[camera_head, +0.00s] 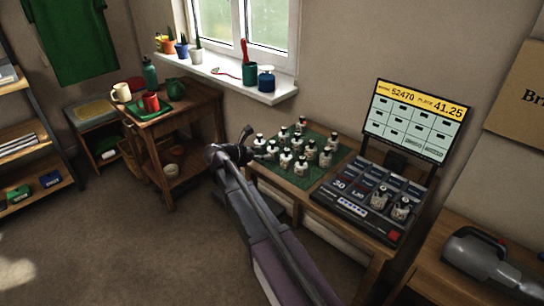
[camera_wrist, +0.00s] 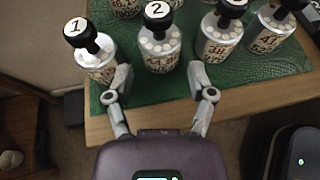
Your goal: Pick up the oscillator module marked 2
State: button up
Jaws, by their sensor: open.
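The oscillator module marked 2 (camera_wrist: 160,48) is a pale bottle-like cylinder with a black knob and a white top reading 2. It stands upright on a green mat (camera_wrist: 246,72) in the wrist view, straight ahead of my gripper (camera_wrist: 160,78). My gripper is open and empty, with one finger towards each side of the module and its body nearer the camera. The left fingertip is close to the module marked 1 (camera_wrist: 97,66); I cannot tell whether they touch. In the head view my gripper (camera_head: 240,150) is at the left edge of the mat; the number 2 is not readable there.
Several similar modules (camera_head: 325,158) stand close together on the mat. Right of them are a console (camera_head: 352,207) holding two modules and a screen (camera_head: 408,120). The wooden table edge (camera_wrist: 235,99) lies under the fingers. A side table (camera_head: 185,108) stands at left.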

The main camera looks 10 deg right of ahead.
aim_at(268, 153)
jog(key=shift+d, duration=0.15)
jog(key=shift+f+b+x, duration=0.15)
jog(key=shift+b+x, duration=0.35)
jog(key=shift+x, duration=0.45)
jog(key=shift+f+b+x, duration=0.15)
jog(key=shift+b+x, duration=0.3)
jog(key=shift+x, duration=0.5)
jog(key=shift+w+d+f, duration=0.2)
jog(key=shift+w+d, duration=0.1)
jog(key=shift+d, duration=0.2)
jog(key=c, duration=0.9)
